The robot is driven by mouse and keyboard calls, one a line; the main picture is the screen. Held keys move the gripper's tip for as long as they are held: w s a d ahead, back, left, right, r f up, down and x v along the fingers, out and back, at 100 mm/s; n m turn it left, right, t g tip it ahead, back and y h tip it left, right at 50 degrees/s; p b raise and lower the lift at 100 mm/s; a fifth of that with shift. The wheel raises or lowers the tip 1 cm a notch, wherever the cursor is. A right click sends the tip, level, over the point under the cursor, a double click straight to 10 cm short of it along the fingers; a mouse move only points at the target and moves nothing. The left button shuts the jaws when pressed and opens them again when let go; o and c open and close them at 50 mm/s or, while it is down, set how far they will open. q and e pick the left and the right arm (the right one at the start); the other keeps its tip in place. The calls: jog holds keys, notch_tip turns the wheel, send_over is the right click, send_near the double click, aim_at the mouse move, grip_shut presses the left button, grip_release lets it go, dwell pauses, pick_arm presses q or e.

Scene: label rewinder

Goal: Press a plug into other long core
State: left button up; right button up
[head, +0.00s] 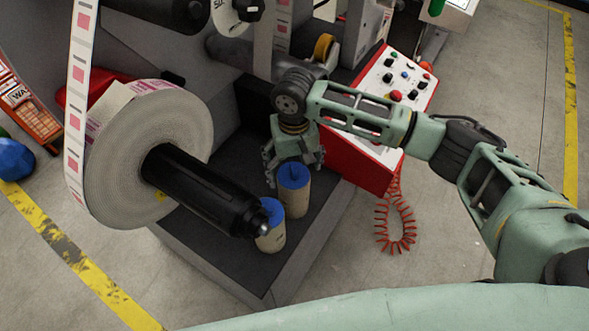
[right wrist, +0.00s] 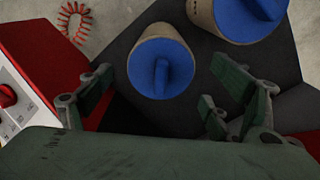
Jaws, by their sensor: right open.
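Two tan cardboard cores stand upright on the dark tray of the machine in the head view. The farther core (head: 294,203) has a blue plug (head: 293,177) with a raised grip in its top end. The nearer core (head: 271,241) is partly hidden behind the black spindle, and blue shows at its top. My right gripper (head: 293,163) is open just above the farther core. In the right wrist view, its fingers (right wrist: 158,82) are spread either side of one blue plug (right wrist: 160,66), with nothing held. The other blue plug (right wrist: 248,12) is at the top edge. How deep the plugs sit is unclear.
A big label roll (head: 125,160) hangs on the black spindle (head: 200,188), which juts over the tray (head: 215,245). A red control box (head: 360,172) with buttons stands right of the gripper. A coiled red cable (head: 403,235) hangs below it. Floor is clear at right.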

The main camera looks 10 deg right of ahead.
aim_at(272, 213)
notch_tip(272, 213, up, 10)
jog(key=shift+r, duration=0.2)
